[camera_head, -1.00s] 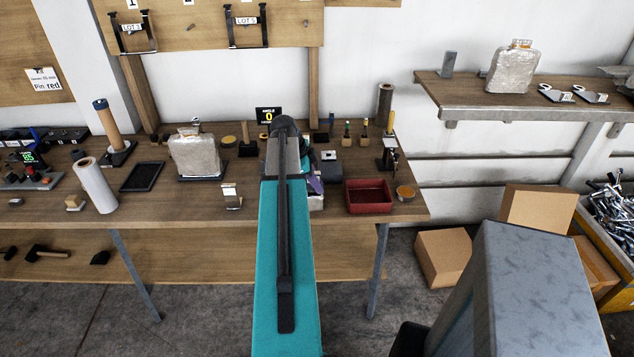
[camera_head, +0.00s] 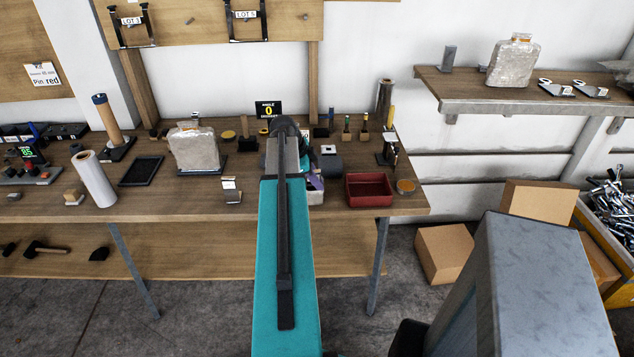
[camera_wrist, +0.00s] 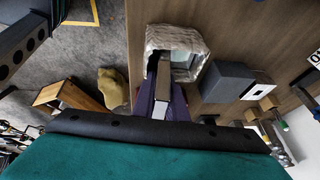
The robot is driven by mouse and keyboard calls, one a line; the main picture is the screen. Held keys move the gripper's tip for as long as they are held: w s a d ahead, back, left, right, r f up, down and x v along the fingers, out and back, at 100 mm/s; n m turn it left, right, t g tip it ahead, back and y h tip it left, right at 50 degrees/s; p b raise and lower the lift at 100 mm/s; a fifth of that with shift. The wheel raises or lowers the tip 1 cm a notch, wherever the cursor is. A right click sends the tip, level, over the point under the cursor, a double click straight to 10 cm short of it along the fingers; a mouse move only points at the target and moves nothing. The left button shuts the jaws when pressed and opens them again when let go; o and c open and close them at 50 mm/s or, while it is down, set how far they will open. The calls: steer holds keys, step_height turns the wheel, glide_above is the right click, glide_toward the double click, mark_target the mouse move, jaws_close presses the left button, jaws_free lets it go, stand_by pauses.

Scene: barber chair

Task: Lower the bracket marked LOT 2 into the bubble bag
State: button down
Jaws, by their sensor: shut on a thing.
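My gripper (camera_wrist: 162,103) has purple fingers and is shut on a grey-brown piece, the bracket (camera_wrist: 161,92), in the wrist view. No LOT 2 marking can be read on it. A crinkled, translucent bubble bag (camera_wrist: 172,36) stands just beyond the fingertips, its pale open mouth facing me. The bracket's far end is at the bag's near rim; I cannot tell whether it is inside. In the head view my arm hides most of the gripper and bracket; a purple finger (camera_head: 315,183) shows beside the arm, above a pale object.
Beside the bag is a grey block (camera_wrist: 227,82). The bench holds a red tray (camera_head: 369,190), another wrapped bag (camera_head: 194,150), a white roll (camera_head: 94,179) and a display reading 0 (camera_head: 268,110). Brackets hang on the board (camera_head: 190,25). Cardboard boxes (camera_head: 445,252) stand on the floor.

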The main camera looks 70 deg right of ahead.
steer(key=shift+a+f, duration=0.2)
steer(key=shift+f, duration=0.3)
steer(key=shift+a+f, duration=0.15)
steer(key=shift+f, duration=0.35)
steer(key=c, duration=1.8)
jaws_free()
steer(key=shift+o, duration=0.2)
steer(key=shift+r, duration=0.1)
steer(key=shift+o, duration=0.4)
steer(key=shift+p+v, duration=0.4)
steer(key=shift+v, duration=0.4)
steer(key=p+v, duration=0.1)
steer(key=v, duration=0.1)
steer(key=p+v, duration=0.1)
steer(key=v, duration=0.2)
steer(key=d+p+v, duration=0.1)
steer(key=v, duration=0.1)
steer(key=shift+s+r, duration=0.3)
steer(key=shift+r, duration=0.3)
steer(key=shift+w, duration=0.1)
